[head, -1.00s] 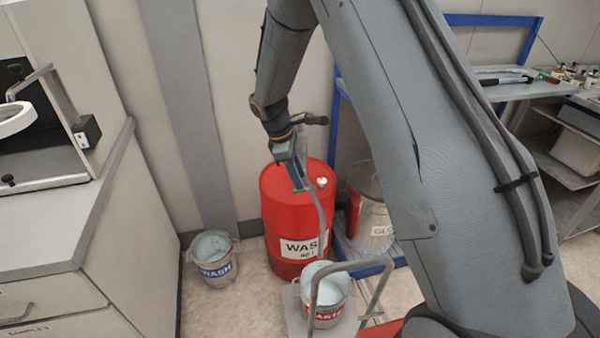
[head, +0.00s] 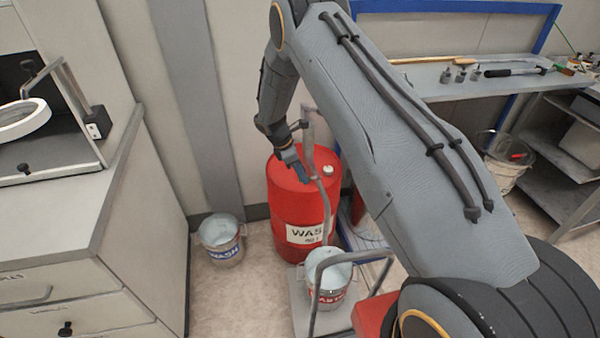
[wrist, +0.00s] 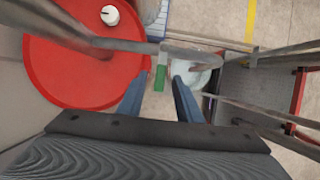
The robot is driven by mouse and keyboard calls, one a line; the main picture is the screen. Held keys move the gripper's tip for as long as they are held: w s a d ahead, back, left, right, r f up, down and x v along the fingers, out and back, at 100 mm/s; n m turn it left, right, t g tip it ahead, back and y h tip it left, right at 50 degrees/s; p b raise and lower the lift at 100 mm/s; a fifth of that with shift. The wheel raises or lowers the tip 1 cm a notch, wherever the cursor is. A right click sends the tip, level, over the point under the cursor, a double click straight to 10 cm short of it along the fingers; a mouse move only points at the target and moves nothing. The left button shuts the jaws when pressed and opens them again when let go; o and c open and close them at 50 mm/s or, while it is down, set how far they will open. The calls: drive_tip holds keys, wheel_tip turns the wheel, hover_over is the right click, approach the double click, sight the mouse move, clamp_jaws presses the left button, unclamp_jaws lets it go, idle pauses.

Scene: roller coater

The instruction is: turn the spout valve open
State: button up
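A red drum (head: 290,205) labelled as waste stands by the wall, with a grey pump pipe and curved spout (head: 326,195) at its top. A small green lever (wrist: 160,77), which looks like the spout valve, hangs from the pipe in the wrist view. My gripper (wrist: 161,80) is open, its two blue fingers on either side of the lever in that view. I cannot tell whether either finger touches it. In the head view my gripper (head: 303,174) is beside the pipe above the drum top, and the lever is hidden there.
A waste bucket (head: 328,283) stands below the spout on a grey cart (head: 302,312) with rails. A wash bucket (head: 222,252) stands on the floor to the left. A cabinet (head: 75,225) fills the left side; a blue-framed bench (head: 425,82) is behind.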

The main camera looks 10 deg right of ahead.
drive_tip(key=shift+d+f, duration=0.15)
drive_tip(key=shift+f, duration=0.2)
drive_tip(key=shift+c, duration=0.4)
